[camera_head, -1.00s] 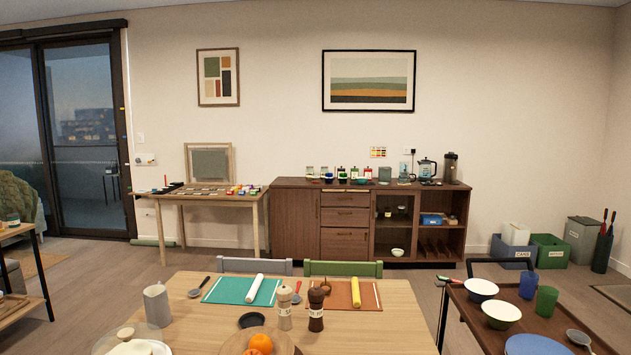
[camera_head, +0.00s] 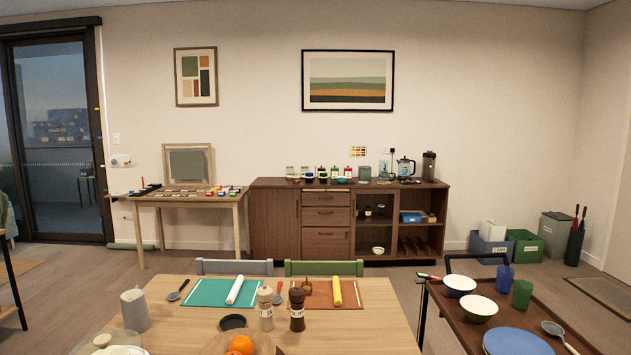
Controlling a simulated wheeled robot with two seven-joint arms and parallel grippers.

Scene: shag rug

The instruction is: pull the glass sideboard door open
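The dark brown wooden sideboard (camera_head: 276,222) stands against the far wall, beyond the dining table. Its glass door (camera_head: 375,228) is right of the drawers. It appears shut, but the clear pane is hard to make out at this distance. Small items and a white bowl (camera_head: 378,250) show behind it. A dark vertical handle seems to be near the compartment's left side, too small to be sure. Neither of my grippers is in view.
A wooden dining table (camera_head: 180,320) with two chairs (camera_head: 324,268) stands between me and the sideboard. A brown trolley (camera_head: 470,322) holding bowls and cups is at the right. Bins (camera_head: 524,245) stand by the right wall. Some floor (camera_head: 395,287) shows between table and trolley.

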